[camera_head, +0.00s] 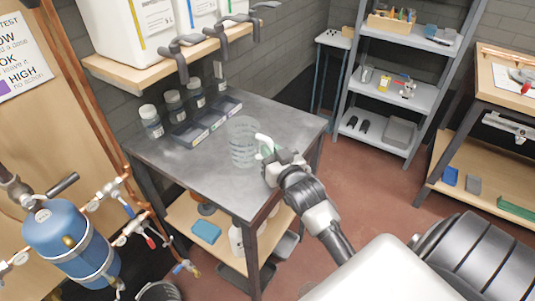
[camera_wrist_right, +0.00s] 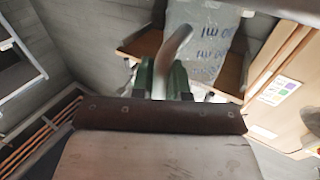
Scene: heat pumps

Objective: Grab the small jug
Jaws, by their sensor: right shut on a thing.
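The small jug (camera_head: 241,143) is clear, with ring-like markings, and looks upright at the right part of the metal table. Its pale curved handle (camera_head: 263,139) points toward my right gripper (camera_head: 269,156). That gripper is shut on the handle, at the jug's right side. In the right wrist view the handle (camera_wrist_right: 175,45) rises between the green fingertips (camera_wrist_right: 161,80), and the marked jug wall (camera_wrist_right: 205,48) is behind it. I cannot tell whether the jug's base touches the table. My left gripper is not in view.
The metal table (camera_head: 205,165) also carries several lidded bottles (camera_head: 151,121) and a dark tray (camera_head: 205,123) at the back left. A wooden shelf (camera_head: 175,56) with hose nozzles hangs above. The table's front left is clear. A grey shelving unit (camera_head: 392,88) stands behind right.

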